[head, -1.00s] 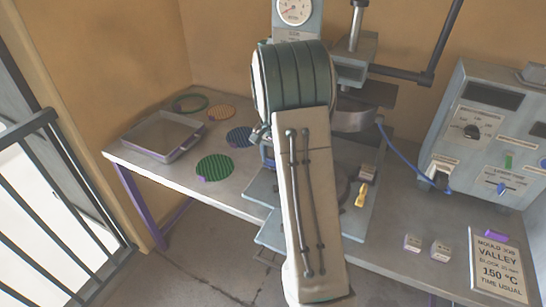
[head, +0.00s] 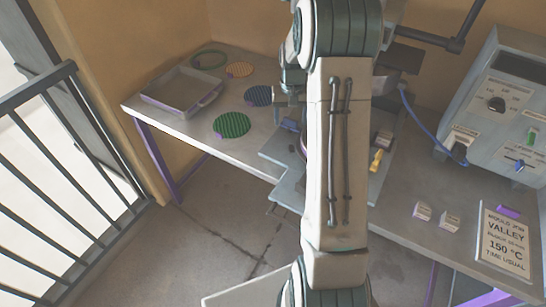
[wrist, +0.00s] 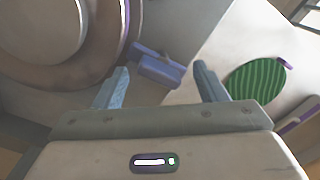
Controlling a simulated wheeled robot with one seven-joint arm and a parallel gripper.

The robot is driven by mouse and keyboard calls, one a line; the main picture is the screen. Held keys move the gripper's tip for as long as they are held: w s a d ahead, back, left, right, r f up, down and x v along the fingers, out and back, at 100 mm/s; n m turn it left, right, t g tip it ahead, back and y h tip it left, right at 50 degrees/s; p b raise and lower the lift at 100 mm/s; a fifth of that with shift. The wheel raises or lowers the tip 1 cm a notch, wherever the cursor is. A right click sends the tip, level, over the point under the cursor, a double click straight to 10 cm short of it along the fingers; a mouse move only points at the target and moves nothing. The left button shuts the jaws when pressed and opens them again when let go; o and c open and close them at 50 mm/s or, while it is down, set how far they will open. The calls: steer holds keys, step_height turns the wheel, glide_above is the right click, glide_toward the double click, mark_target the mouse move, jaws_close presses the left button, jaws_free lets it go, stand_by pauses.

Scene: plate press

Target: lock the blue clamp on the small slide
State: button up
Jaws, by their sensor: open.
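The blue clamp (wrist: 158,68) is a small blue-violet block at the edge of a pale plate, beside a round stepped disc (wrist: 95,50) in the wrist view. My gripper (wrist: 161,76) is open and empty. Its two fingers stand either side of the clamp in the picture, and the clamp appears beyond the fingertips; I see no contact. My arm hides the middle of the slide, and whether the clamp is locked cannot be told.
A yellow clamp (head: 376,160) is on the slide's right side. A green ribbed disc (head: 232,125) and a grey tray (head: 182,97) lie on the table to the left. The control box (head: 500,110) and job card (head: 503,243) are at right.

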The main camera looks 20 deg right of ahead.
mark_target(290, 119)
steer(key=n+p, duration=0.2)
steer(key=n, duration=0.4)
steer(key=shift+r+p, duration=0.2)
steer(key=shift+p, duration=0.2)
steer(key=n+p, duration=0.2)
steer(key=n, duration=0.2)
steer(key=shift+r+n, duration=0.25)
steer(key=shift+n, duration=0.45)
step_height(290, 119, up, 13)
steer(key=b, duration=0.2)
steer(key=s+a+f+m+t+b, duration=0.1)
steer(key=s+a+m+b, duration=0.1)
steer(key=s+a, duration=0.5)
steer(key=s+a+f+m+t+b, duration=0.1)
steer(key=s+a+m+b, duration=0.2)
steer(key=s, duration=1.3)
steer(key=shift+s+a+m+t, duration=0.3)
steer(key=shift+a+m, duration=0.7)
steer(key=shift+a, duration=1.6)
steer(key=shift+w, duration=0.1)
